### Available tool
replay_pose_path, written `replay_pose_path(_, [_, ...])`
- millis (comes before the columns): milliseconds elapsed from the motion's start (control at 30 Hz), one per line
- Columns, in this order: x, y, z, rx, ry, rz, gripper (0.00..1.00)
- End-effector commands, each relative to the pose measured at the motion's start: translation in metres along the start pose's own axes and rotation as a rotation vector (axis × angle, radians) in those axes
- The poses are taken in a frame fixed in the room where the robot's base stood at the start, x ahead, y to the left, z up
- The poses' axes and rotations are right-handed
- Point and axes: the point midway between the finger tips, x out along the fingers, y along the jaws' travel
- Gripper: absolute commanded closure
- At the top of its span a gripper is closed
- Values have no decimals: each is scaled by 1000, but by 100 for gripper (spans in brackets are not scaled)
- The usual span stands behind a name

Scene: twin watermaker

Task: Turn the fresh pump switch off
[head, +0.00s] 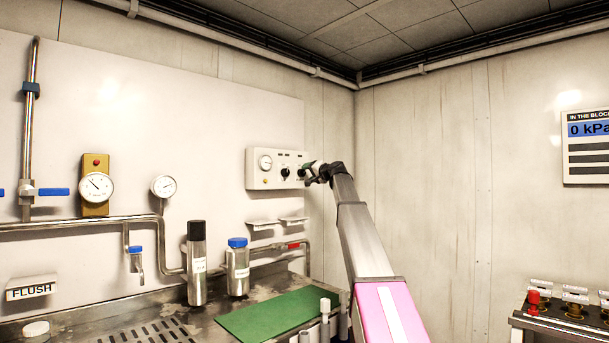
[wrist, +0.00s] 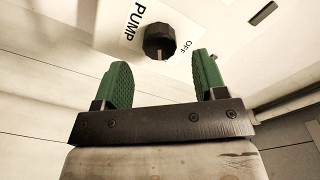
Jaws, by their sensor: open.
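A black round knob (wrist: 159,41) shows in the wrist view on a white panel, with "PUMP" printed on one side and "OFF" on the other. A small pale mark shows at its lower edge, not lined up with "OFF". The word "fresh" is not readable. My gripper (wrist: 161,62) is open, its two green fingers apart just short of the knob, one toward each side. The knob appears between the fingertips and free of them. In the head view my gripper (head: 309,172) is at the right end of the white control panel (head: 255,180), covering part of it.
Below are small wall shelves (head: 264,225), pipes, a steel bottle (head: 197,265), a blue-lidded jar (head: 237,268) and a green mat (head: 262,318) on the counter. A valve bench (head: 570,318) stands at right.

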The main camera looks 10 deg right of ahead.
Motion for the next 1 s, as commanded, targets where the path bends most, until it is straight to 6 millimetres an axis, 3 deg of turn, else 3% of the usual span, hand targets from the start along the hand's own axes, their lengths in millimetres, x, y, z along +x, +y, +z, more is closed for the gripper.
replay_pose_path(33, [12, 0, -1, 0, -2, 0, 35])
replay_pose_path(200, [32, 1, -1, 0, -1, 1, 35])
replay_pose_path(533, [36, 0, 0, 0, 0, 1, 35])
replay_pose_path(567, [36, 0, 0, 0, 0, 1, 42])
replay_pose_path(700, [36, 0, 0, 0, -1, 1, 84])
replay_pose_path(1000, [36, 0, 1, -20, 0, 0, 84])
